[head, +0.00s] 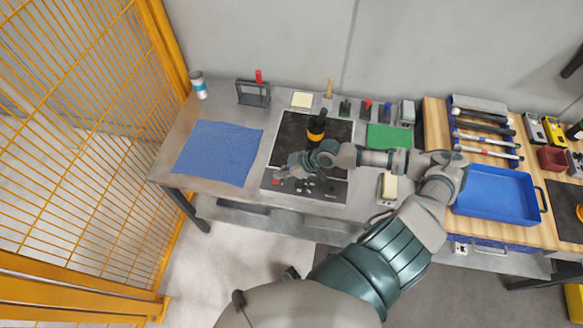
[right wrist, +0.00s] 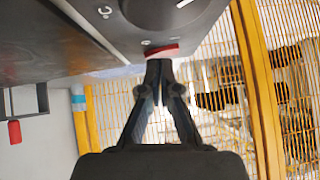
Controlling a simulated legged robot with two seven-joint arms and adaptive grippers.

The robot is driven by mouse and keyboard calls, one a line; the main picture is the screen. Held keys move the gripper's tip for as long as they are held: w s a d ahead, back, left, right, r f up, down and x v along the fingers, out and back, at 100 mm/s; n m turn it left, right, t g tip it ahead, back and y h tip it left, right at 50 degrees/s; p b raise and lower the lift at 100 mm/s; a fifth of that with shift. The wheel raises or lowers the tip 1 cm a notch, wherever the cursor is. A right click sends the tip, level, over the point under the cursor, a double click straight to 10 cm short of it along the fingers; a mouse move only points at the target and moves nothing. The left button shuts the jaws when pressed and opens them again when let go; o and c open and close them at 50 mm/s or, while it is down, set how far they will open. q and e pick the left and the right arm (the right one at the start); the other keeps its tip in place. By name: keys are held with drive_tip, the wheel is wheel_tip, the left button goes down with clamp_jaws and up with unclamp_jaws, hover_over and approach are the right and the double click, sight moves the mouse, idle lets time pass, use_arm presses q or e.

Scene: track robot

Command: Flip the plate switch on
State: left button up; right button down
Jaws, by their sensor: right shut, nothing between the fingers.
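The plate (head: 333,160) is a dark flat-topped unit on the grey table, with a light front panel (head: 328,193) carrying dark controls. In the right wrist view its dark panel (right wrist: 120,20) fills the upper part, with a knob and white markings. A red switch (right wrist: 161,51) sits near the panel's edge. My right gripper (head: 281,174) is at the panel's left end. In the right wrist view the right gripper (right wrist: 160,64) is shut and empty, its tips right at the red switch. I cannot tell whether they touch. My left gripper is out of view.
A black and orange item (head: 316,127) stands on the plate, behind my right gripper. A blue cloth (head: 217,152) lies to the left, a green mat (head: 389,137) to the right. A yellow mesh fence (head: 75,100) borders the left. A blue tray (head: 497,195) is far right.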

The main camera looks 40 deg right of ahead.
wheel_tip(320, 180, up, 2)
drive_tip(key=shift+a+r+p, duration=0.15)
drive_tip(key=shift+r+p, duration=0.05)
drive_tip(key=shift+p, duration=0.95)
drive_tip(key=shift+r+p, duration=0.8)
drive_tip(key=shift+p, duration=0.1)
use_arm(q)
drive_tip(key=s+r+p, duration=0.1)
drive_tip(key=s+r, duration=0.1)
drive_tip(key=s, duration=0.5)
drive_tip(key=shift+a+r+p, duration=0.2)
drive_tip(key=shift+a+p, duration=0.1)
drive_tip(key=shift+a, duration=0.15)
use_arm(e)
drive_tip(key=s+a+v, duration=0.1)
drive_tip(key=v, duration=0.8)
drive_tip(key=shift+s+r, duration=0.3)
drive_tip(key=shift+s, duration=0.1)
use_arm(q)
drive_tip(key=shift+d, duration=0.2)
use_arm(e)
drive_tip(key=shift+d+f, duration=0.1)
drive_tip(key=shift+d, duration=0.2)
